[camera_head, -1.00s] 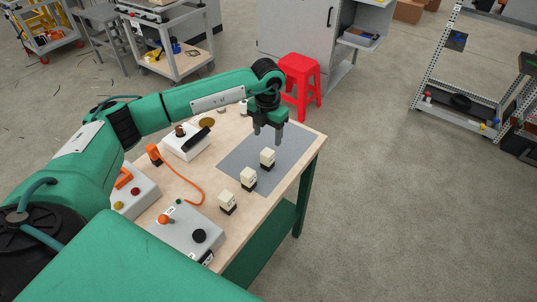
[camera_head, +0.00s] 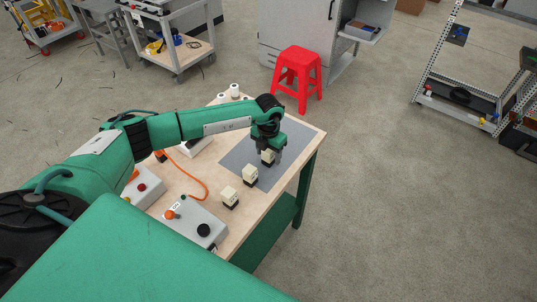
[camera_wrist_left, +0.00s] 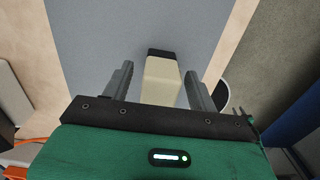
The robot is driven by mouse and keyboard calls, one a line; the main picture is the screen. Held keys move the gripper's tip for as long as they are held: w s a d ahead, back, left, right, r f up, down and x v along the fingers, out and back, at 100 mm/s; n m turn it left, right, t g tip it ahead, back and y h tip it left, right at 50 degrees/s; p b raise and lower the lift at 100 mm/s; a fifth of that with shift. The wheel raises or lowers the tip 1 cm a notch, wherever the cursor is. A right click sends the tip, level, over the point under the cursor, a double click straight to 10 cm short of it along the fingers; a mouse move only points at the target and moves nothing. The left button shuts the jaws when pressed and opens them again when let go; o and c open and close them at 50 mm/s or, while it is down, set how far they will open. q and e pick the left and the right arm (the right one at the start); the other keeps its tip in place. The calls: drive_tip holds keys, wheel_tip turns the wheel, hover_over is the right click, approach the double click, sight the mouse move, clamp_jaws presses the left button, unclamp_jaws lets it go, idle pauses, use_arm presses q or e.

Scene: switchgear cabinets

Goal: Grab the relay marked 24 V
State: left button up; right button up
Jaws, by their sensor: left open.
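Three cream relays with dark bases stand in a row on the table: a far one (camera_head: 268,156), a middle one (camera_head: 250,173) and a near one (camera_head: 230,197). The far and middle ones are on the grey mat (camera_head: 237,155); the near one is on bare wood. I cannot read any marking, so I cannot tell which is 24 V. My left gripper (camera_head: 267,152) points down over the far relay. In the left wrist view its open fingers (camera_wrist_left: 160,75) stand on either side of that relay (camera_wrist_left: 161,82), with gaps visible. My right gripper is not in view.
A grey control box (camera_head: 190,225) with knobs sits at the table's near side, with another box (camera_head: 144,188) left of it. An orange cable (camera_head: 197,183) lies left of the relays. A red stool (camera_head: 297,75) stands beyond the table. The mat's right side is clear.

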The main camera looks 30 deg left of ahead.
use_arm(q)
drive_tip(key=c, duration=1.1)
drive_tip(key=shift+r, duration=0.1)
